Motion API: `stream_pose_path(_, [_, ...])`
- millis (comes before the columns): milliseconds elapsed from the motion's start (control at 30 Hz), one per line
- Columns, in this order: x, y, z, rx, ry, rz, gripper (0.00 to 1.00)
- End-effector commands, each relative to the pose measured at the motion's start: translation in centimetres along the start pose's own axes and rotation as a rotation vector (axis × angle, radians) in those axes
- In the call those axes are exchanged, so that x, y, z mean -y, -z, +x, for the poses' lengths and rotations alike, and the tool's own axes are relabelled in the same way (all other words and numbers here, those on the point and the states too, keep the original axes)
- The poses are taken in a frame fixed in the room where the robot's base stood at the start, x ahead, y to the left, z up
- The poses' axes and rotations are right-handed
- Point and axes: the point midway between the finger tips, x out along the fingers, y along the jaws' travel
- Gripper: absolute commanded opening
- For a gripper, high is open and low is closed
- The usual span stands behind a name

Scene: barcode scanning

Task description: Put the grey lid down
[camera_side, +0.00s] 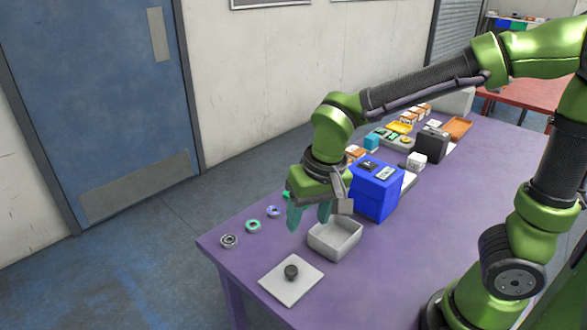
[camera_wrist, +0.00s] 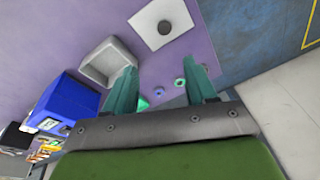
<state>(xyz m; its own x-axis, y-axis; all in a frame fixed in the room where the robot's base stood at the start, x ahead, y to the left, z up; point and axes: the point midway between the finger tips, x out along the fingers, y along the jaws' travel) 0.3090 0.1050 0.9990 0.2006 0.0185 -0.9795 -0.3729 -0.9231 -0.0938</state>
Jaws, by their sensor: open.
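The grey lid (camera_side: 305,275) is a flat square plate with a dark round knob. It lies flat on the purple table near the front edge. It also shows at the top of the wrist view (camera_wrist: 150,15). A grey open box (camera_side: 335,250) stands just behind it, uncovered; its inside looks empty in the wrist view (camera_wrist: 97,72). My gripper (camera_side: 309,222) is open, with its two teal fingers pointing down and nothing between them. It is above the table, beside the box and apart from the lid. The fingers also show in the wrist view (camera_wrist: 160,68).
Several small rings (camera_side: 229,240) lie in a row along the table's left edge. A blue box (camera_side: 375,196) with small items on top stands behind the grey box. A dark box (camera_side: 432,145) and small cartons stand farther back. The table's right side is clear.

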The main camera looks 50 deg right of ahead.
Motion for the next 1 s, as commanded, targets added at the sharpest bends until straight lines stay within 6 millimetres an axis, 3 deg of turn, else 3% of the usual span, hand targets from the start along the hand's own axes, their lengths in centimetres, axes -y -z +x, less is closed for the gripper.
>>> stream_pose_path(33, [-1.4,0.1,-1.7,-0.030,0.047,0.013,0.56])
stream_pose_path(200, [-5.2,-0.7,-5.9,-0.147,0.188,0.010,0.56])
stream_pose_path(400, [-8.0,-2.0,-8.5,-0.289,0.279,-0.011,0.56])
stream_pose_path(1000, [-8.7,-2.5,-9.1,-0.340,0.300,-0.026,0.56])
